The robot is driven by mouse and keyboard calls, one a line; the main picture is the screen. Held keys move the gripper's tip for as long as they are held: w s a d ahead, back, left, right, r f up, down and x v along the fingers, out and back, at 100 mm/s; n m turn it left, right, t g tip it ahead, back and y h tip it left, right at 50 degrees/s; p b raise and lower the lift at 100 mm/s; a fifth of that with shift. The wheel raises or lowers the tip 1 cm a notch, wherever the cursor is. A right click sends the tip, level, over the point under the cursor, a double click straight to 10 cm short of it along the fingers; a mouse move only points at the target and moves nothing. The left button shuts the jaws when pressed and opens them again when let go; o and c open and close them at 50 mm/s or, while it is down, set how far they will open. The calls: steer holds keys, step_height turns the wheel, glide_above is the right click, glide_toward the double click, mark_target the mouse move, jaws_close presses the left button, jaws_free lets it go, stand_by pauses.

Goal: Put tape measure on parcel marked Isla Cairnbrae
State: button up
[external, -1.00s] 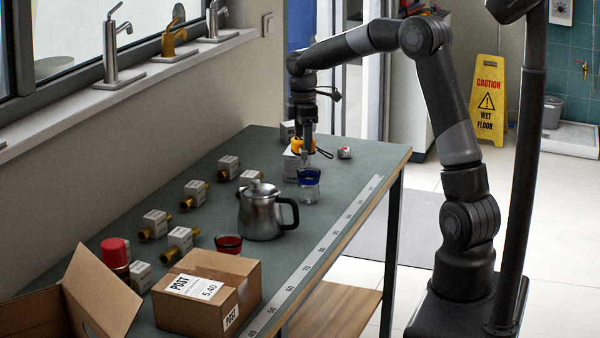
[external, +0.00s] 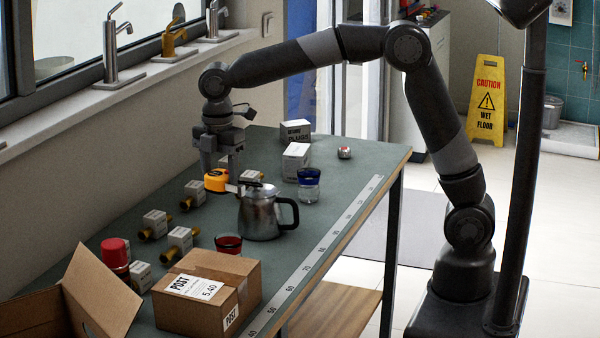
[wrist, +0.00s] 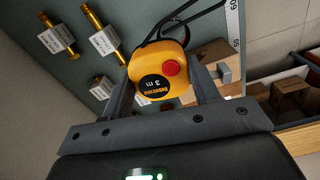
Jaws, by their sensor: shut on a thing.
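The orange tape measure (external: 216,180), with a black strap, is held by my gripper (external: 228,165) above the back-left part of the green bench. In the wrist view the tape measure (wrist: 160,72) shows a black "3 m" label and a red button, and it sits between the two fingers of my gripper (wrist: 165,85). A closed brown parcel (external: 245,268) with a white "POST 5.40" label sits at the bench's near end. The name on its label is too small to read.
A steel pot (external: 258,212) stands between my gripper and the parcel, with a red cup (external: 229,243) and a blue-rimmed glass (external: 309,186) near it. Several boxed brass fittings (external: 155,224) line the left side. An open carton (external: 103,290) is at the near left.

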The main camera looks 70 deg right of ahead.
steer(key=s+a+n, duration=0.2)
steer(key=s+a, duration=0.1)
steer(key=a, duration=0.6)
glide_above(196, 272)
step_height(196, 272, down, 6)
steer(key=shift+d+r, duration=0.1)
steer(key=shift+f, duration=2)
steer(key=shift+f, duration=0.1)
steer(key=o, duration=1.2)
step_height(196, 272, up, 12)
